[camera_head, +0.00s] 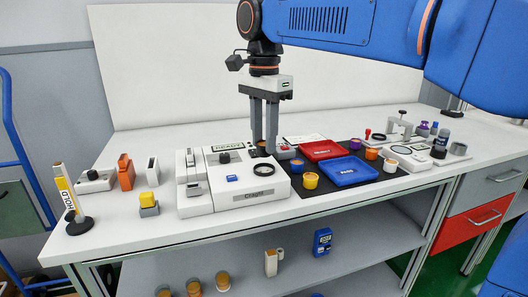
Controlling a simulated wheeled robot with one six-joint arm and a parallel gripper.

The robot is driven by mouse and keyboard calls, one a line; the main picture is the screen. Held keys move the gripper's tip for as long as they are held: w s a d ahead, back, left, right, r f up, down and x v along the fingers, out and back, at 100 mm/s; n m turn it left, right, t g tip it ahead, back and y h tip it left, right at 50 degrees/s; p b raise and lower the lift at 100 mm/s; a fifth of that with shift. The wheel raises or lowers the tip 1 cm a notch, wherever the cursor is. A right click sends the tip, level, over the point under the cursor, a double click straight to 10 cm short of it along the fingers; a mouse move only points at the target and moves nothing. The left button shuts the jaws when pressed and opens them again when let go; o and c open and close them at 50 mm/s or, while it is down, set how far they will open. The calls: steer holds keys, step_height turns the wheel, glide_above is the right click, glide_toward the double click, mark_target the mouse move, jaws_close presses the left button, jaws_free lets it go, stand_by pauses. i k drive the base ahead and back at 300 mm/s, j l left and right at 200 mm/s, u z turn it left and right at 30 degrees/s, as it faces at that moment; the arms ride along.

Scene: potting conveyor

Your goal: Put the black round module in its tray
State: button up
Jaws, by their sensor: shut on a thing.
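My gripper (264,148) points straight down over the back right of the white machine (222,190). Its fingers are closed on a small dark round module (262,152), which looks black with a brownish top; the fingers hide part of it. I cannot tell whether it touches the machine. To the right, a red tray (322,151) lies at the back of a black mat and a blue tray (352,172) lies in front of it. Both have white lettering and look empty; the blue one seems to read PASS.
Around the trays stand a yellow module (310,181), a blue module (297,166), an orange module (371,154) and others. A black ring (263,170) lies on the machine's top. A HOLD sign (67,193) stands at the table's left. A clamp fixture (400,126) stands at the right.

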mark_target(348, 172)
steer(key=i+l, duration=0.1)
steer(key=l, duration=0.75)
steer(key=i+l, duration=0.15)
steer(key=l, duration=0.25)
